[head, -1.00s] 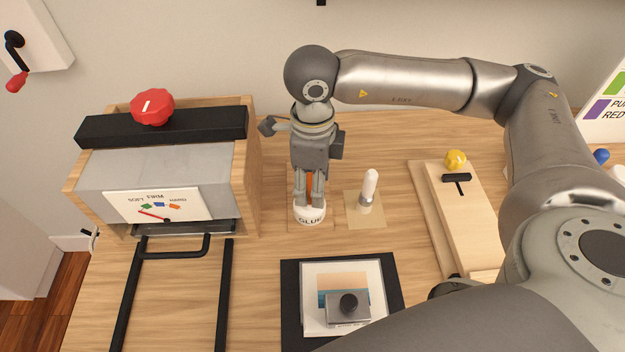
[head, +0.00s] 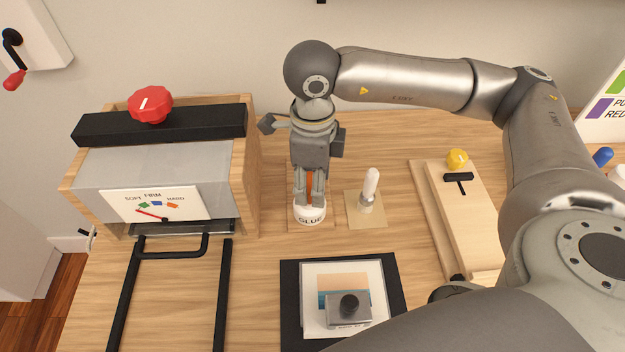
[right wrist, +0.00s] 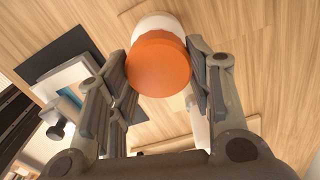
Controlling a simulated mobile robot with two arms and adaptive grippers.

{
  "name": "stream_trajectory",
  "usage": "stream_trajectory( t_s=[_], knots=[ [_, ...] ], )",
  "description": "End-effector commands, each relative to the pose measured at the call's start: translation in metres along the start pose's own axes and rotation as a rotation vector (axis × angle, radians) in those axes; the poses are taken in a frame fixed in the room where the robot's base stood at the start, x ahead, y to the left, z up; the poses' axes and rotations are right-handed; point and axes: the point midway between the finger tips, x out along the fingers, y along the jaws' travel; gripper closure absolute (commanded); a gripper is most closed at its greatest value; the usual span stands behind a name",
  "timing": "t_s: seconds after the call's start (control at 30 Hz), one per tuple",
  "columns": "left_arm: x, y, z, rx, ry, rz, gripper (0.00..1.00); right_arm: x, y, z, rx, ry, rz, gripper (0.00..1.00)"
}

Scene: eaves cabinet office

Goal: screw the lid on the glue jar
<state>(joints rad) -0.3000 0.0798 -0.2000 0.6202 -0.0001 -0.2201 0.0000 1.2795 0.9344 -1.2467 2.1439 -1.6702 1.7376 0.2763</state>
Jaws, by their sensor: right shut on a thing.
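The white glue jar (head: 309,215), marked GLUE, stands upright on a thin wooden square on the desk. An orange lid (right wrist: 159,64) is at the top of the jar in the right wrist view, and the white jar (right wrist: 158,24) shows just beyond it. My right gripper (head: 311,198) points down over the jar and is shut on the orange lid, with one finger on each side of it. Whether the lid is fully seated on the jar cannot be told. My left gripper is not in view.
A white-handled brush (head: 369,187) stands on a tan square right of the jar. A press with a red knob (head: 150,104) stands at left. A black mat with a picture (head: 290,285) lies in front. A wooden board with a yellow knob (head: 457,159) is at right.

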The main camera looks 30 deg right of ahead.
Motion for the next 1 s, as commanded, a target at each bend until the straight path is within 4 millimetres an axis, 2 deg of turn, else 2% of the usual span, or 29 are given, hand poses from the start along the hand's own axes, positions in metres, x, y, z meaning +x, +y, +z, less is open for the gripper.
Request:
stream_trajectory(
  t_s=[1.0],
  knots=[
    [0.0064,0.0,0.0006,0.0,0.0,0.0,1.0,-0.0004,0.0003,0.0004,0.0,-0.001,0.001,0.69]
  ],
)
